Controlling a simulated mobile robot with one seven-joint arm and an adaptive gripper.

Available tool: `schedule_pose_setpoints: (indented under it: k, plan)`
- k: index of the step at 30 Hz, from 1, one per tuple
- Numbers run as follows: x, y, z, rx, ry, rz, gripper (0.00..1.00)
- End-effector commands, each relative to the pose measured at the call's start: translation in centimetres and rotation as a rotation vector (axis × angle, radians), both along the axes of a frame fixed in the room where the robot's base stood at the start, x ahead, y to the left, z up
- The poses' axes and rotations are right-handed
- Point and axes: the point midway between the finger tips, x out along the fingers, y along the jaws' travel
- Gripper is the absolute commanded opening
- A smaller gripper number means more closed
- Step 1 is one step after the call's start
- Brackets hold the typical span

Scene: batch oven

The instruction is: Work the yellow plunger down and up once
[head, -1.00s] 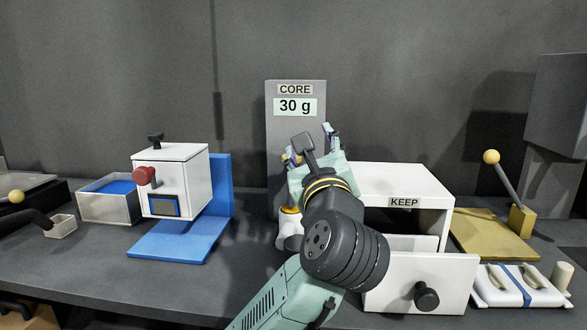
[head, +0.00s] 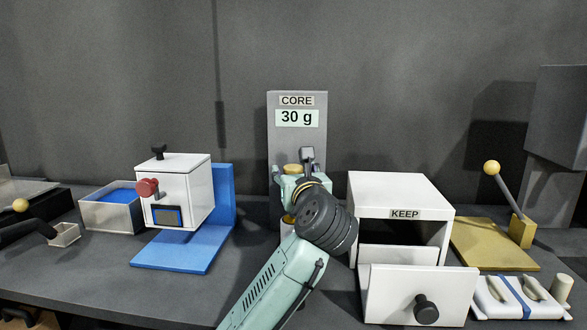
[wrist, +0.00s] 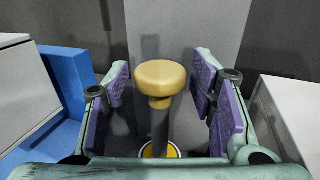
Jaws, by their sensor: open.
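The yellow plunger (wrist: 160,78) shows in the wrist view as a round knob on a dark upright stem, with a yellow ring at the stem's foot. My gripper (wrist: 163,95) is open, its purple pads on either side of the knob and stem with gaps on both sides. In the head view the plunger's knob (head: 293,169) shows just above my gripper (head: 297,180), in front of the grey CORE panel. My wrist hides most of the plunger's base there.
The grey panel (head: 297,150) reading "CORE 30 g" stands behind the plunger. A white KEEP box (head: 385,190) with its drawer (head: 390,292) pulled out stands right. A white box with a red knob (head: 147,188) on a blue stand (head: 175,252) stands left.

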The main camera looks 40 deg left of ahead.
Motion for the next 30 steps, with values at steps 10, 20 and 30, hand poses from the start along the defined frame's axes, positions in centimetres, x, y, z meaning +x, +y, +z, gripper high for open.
schedule_pose_setpoints:
  k: [10, 20, 30]
  plan:
    - [0.20, 0.19, -0.02, 0.000, -0.001, -0.001, 0.49]
    - [0.18, 0.18, 0.00, 0.000, -0.001, 0.000, 0.27]
    - [0.17, 0.18, 0.01, 0.000, -0.001, 0.000, 0.05]
